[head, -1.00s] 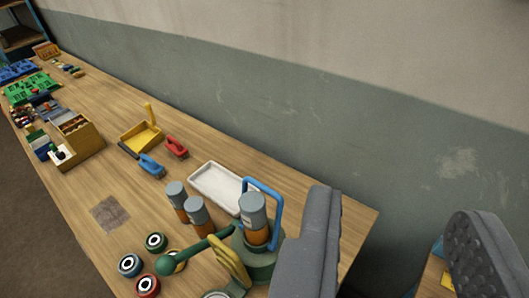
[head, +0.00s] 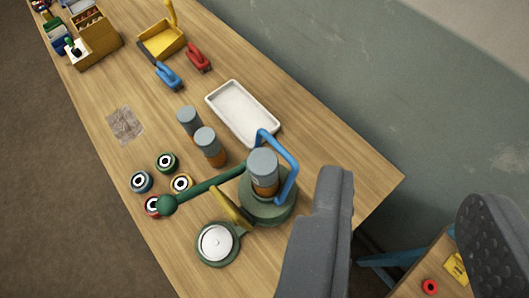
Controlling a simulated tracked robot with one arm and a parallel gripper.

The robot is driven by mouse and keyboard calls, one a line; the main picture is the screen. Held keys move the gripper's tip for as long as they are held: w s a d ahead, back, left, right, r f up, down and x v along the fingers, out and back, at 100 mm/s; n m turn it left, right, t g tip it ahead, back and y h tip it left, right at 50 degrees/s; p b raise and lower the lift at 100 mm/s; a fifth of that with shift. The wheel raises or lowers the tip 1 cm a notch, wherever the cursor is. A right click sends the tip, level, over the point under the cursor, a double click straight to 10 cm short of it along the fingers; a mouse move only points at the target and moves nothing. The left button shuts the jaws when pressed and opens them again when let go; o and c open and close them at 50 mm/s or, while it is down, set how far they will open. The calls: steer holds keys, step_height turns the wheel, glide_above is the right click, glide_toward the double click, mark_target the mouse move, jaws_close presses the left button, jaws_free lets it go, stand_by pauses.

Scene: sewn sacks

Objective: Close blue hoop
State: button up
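The blue hoop (head: 283,148) is a bent bar on a green round fixture (head: 268,210). It stands up behind and to the right of a grey-topped canister with an orange lower part (head: 263,170) seated in the fixture. A green lever with a ball end (head: 167,205) reaches left from it, and a yellow lever (head: 230,210) slants toward a round pad with a pale disc (head: 216,243). My gripper (head: 412,185) is open and empty, its grey fingers wide apart to the right of the fixture. The left finger is nearer the hoop but looks apart from it.
Two more grey-and-orange canisters (head: 208,142) and a white tray (head: 242,112) stand beside the fixture. Several coloured rolls (head: 166,162) lie left. Blue and red clamps (head: 198,57) lie farther back. The table's right edge and a wall are close to my gripper.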

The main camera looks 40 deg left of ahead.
steer(key=w+a+f+n+g+y+p, duration=0.1)
steer(key=w+a+f+n+g+p, duration=0.15)
steer(key=w, duration=0.25)
steer(key=w+a+f+n+g+y+p, duration=0.1)
steer(key=w+a+f+n+g+p, duration=0.1)
steer(key=w+f+n+g+p, duration=0.3)
steer(key=n+g+p, duration=0.2)
steer(key=n+g, duration=0.1)
glide_toward(272, 138)
steer(key=shift+y, duration=0.3)
steer(key=shift+x, duration=4)
steer(key=shift+d, duration=0.15)
